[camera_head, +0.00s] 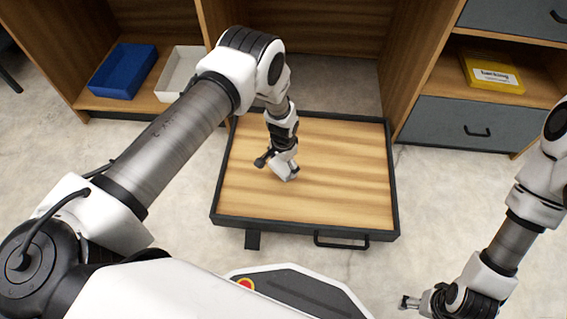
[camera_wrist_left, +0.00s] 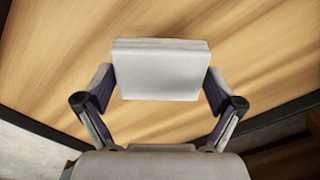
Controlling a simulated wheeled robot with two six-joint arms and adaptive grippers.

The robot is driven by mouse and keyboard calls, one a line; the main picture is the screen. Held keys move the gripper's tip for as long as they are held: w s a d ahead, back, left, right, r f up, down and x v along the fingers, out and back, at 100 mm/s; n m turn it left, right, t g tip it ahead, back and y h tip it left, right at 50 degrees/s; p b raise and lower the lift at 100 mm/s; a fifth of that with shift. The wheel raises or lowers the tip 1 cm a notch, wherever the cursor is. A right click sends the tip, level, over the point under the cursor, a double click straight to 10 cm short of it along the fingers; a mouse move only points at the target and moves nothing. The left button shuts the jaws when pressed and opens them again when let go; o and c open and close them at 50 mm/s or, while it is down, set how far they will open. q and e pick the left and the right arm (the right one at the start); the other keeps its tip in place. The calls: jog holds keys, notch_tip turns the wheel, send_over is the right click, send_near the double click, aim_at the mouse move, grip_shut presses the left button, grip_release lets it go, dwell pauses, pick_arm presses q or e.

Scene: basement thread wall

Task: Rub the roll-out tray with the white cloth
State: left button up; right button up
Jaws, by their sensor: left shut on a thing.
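The roll-out tray (camera_head: 345,180) has a wood-grain surface and a dark rim, and it extends from the shelf unit over the floor. My left gripper (camera_head: 281,164) points down over the middle of the tray. It is shut on the white cloth (camera_wrist_left: 160,70), a pale block-like pad between its two fingers. In the head view the cloth (camera_head: 289,174) shows small at the fingertips, low over the wood; I cannot tell whether it touches. My right gripper (camera_head: 408,302) hangs at the lower right, away from the tray; its fingers are too small to read.
A blue bin (camera_head: 122,72) and a white bin (camera_head: 180,72) stand on the lower left shelf. A yellow box (camera_head: 491,72) lies on the right shelf above a grey drawer (camera_head: 465,122). The tray's front has a dark handle (camera_head: 341,243). The tray surface is otherwise bare.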

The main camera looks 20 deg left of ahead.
pick_arm(q)
jog(key=shift+r+p, duration=0.8)
jog(key=shift+r, duration=0.45)
